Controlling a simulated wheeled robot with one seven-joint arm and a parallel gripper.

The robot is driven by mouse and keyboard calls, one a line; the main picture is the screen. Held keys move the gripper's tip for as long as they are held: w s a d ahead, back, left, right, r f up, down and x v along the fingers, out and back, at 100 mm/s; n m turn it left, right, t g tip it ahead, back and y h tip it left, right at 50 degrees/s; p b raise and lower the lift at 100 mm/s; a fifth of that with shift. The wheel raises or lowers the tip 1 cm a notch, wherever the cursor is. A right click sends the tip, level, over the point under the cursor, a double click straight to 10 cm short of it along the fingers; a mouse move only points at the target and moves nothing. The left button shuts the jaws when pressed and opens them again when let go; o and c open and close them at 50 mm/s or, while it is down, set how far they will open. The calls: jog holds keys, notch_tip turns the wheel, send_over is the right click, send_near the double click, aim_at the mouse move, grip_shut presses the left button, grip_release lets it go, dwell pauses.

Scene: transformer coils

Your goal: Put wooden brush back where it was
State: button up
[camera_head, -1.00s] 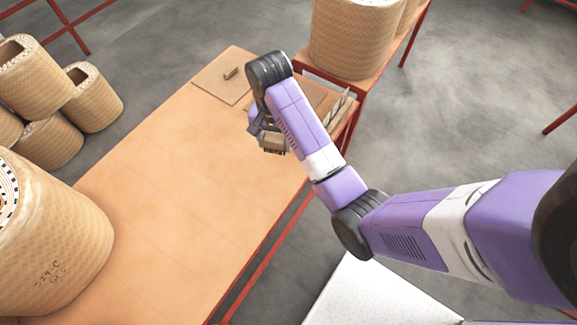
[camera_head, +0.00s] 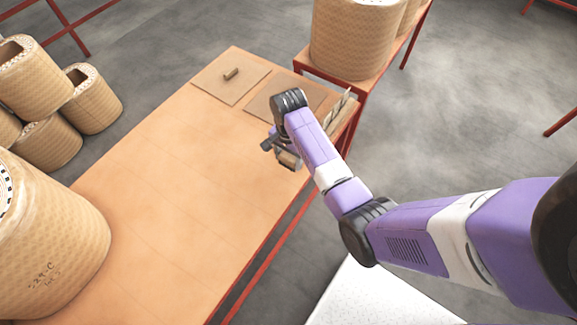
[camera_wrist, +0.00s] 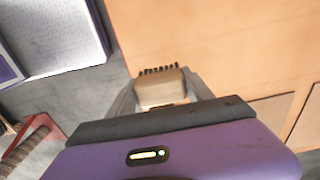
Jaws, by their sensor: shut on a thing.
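My gripper (camera_head: 280,150) is shut on the wooden brush (camera_head: 289,160) and holds it over the table near its right edge. In the wrist view the brush (camera_wrist: 160,88) sits between my two fingers, with its pale wooden body towards me and its dark bristles at the far side. Two flat brown boards lie at the far end of the table: the left board (camera_head: 214,87) carries a small wooden block (camera_head: 231,74), and the right board (camera_head: 262,104) is partly hidden behind my arm. I cannot tell the brush's exact height above the table.
A large wound coil (camera_head: 50,240) stands on the table (camera_head: 170,190) at the left. Twisted pale lengths (camera_head: 336,108) lie at the right edge beside my arm. More coils (camera_head: 352,40) stand on a rack behind. The middle of the table is clear.

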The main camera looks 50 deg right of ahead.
aim_at(289, 172)
jog(key=shift+f, duration=2.65)
jog(key=shift+f, duration=0.1)
jog(key=o, duration=1.4)
